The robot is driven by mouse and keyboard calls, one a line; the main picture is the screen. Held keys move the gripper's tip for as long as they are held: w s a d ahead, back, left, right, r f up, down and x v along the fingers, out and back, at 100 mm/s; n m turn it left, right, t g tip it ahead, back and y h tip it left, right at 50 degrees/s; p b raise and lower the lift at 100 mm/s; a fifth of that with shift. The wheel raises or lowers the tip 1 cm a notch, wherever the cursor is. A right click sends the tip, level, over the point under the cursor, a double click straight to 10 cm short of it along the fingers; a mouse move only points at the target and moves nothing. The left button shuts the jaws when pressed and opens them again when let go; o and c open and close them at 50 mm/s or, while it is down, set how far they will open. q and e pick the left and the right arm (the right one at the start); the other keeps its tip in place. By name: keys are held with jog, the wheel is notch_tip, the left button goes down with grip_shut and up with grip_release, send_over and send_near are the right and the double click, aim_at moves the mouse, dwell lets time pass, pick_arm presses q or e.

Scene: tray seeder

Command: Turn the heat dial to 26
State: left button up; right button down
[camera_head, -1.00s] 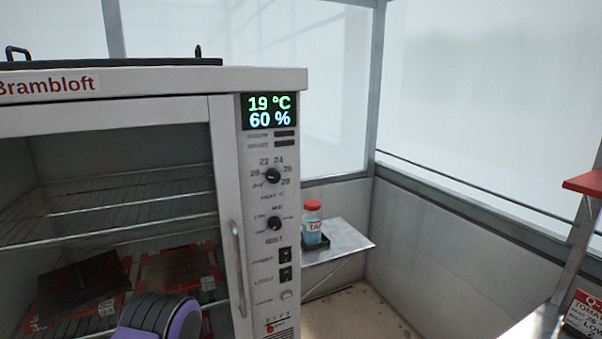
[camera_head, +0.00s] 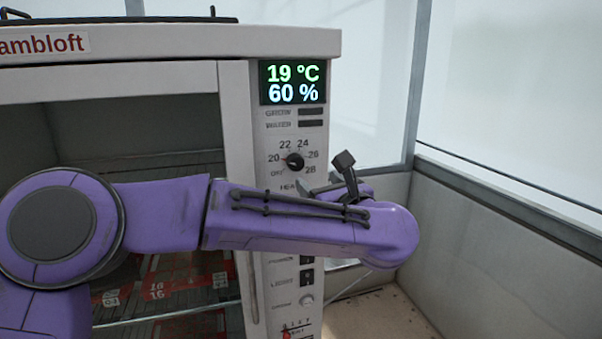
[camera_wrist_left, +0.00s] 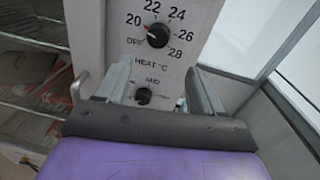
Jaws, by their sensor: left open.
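The heat dial (camera_head: 294,161) is a round black knob on the cabinet's white control panel, ringed by OFF, 20, 22, 24, 26 and 28. Its pointer mark appears to face left, near 20. It also shows in the left wrist view (camera_wrist_left: 158,36), just beyond the fingertips. My left gripper (camera_wrist_left: 163,80) is open and empty, its two fingers spread below the dial and apart from it. In the head view my purple left forearm crosses the panel and hides most of the gripper. My right gripper is out of view.
The green display (camera_head: 293,82) reads 19 °C and 60 %. A second black knob, marked MID (camera_wrist_left: 143,96), sits below the heat dial, between the fingers in the wrist view. The door handle (camera_wrist_left: 79,86) stands to the left. Wire shelves fill the cabinet.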

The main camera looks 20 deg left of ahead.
aim_at(298, 163)
pick_arm(q)
jog(key=p+x, duration=0.1)
jog(key=x, duration=0.2)
jog(key=p+x, duration=0.1)
jog(key=x, duration=0.2)
jog(key=r+p+x, duration=0.1)
jog(key=p+x, duration=0.1)
jog(key=x, duration=0.1)
jog(key=shift+a, duration=0.2)
jog(key=shift+w+a, duration=0.3)
jog(key=shift+a, duration=0.05)
jog(key=shift+f, duration=0.15)
jog(key=c, duration=1.1)
